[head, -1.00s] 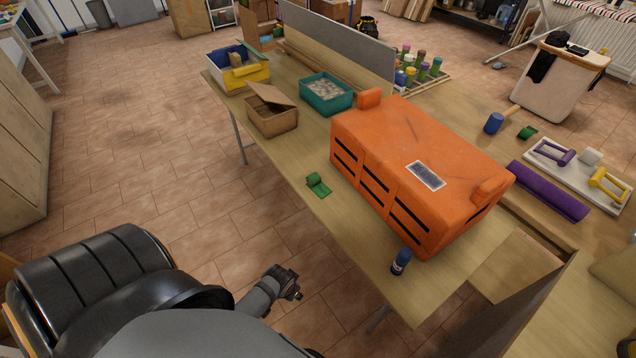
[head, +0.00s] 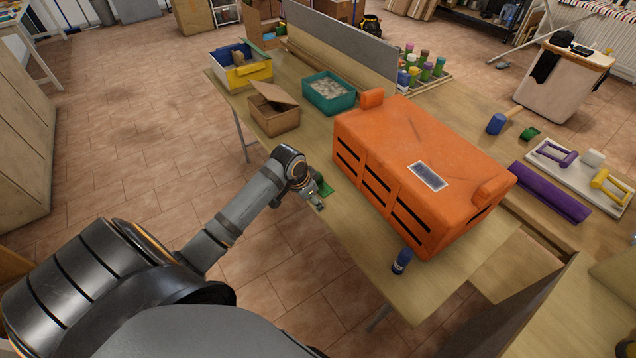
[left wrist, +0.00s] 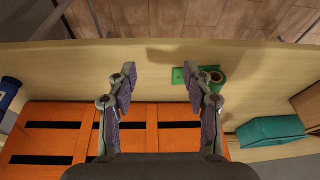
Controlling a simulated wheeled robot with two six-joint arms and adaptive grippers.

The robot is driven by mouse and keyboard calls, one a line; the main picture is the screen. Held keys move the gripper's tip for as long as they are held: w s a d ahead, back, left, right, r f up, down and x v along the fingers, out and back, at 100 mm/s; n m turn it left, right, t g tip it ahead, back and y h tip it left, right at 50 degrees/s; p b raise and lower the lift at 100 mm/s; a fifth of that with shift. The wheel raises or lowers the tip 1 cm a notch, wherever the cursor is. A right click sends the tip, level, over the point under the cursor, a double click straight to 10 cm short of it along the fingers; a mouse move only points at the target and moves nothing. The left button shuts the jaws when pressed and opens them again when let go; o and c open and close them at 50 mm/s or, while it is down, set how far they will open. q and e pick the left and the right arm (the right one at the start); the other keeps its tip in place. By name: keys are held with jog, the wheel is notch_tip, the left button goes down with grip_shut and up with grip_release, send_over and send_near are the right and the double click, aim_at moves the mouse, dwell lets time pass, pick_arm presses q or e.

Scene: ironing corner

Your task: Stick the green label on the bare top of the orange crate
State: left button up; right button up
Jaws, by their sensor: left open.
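The orange crate (head: 400,140) stands on the wooden table. Its top carries a dark rectangular patch with a pale border (head: 428,177); the rest of the top is plain. Its slotted side shows in the left wrist view (left wrist: 60,147). The green label (head: 326,188) lies on the table beside the crate, partly hidden by my arm. In the left wrist view the green piece (left wrist: 179,76), with a roll at one end, lies by the right finger. My left gripper (head: 316,204) is open above the table near it, with nothing between its fingers (left wrist: 159,80). My right gripper is not visible.
A cardboard box (head: 274,118), a teal bin (head: 328,95) and a yellow-blue bin (head: 243,74) stand farther back. A purple roll (head: 550,191) and a green roll (head: 529,133) lie right of the crate.

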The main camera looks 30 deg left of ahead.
pick_arm(q)
jog(key=w+a+r, duration=0.5)
jog(key=w+a, duration=0.2)
jog(key=a, duration=0.1)
send_near(321, 183)
jog(key=shift+w+a+f+h, duration=0.1)
jog(key=shift+a+f+h, duration=0.05)
jog(key=shift+a+f, duration=0.2)
jog(key=shift+w+a+f+h, duration=0.15)
jog(key=shift+a+f, duration=0.1)
jog(key=shift+a, duration=0.2)
jog(key=shift+w+x, duration=0.15)
jog(key=shift+x, duration=1.25)
jog(key=shift+w+x, duration=0.15)
jog(key=shift+x, duration=1.25)
jog(key=shift+s+a+r+t, duration=0.1)
jog(key=shift+a+r+t, duration=0.05)
jog(key=shift+t, duration=0.15)
jog(key=shift+c, duration=1.2)
jog(key=c, duration=0.7)
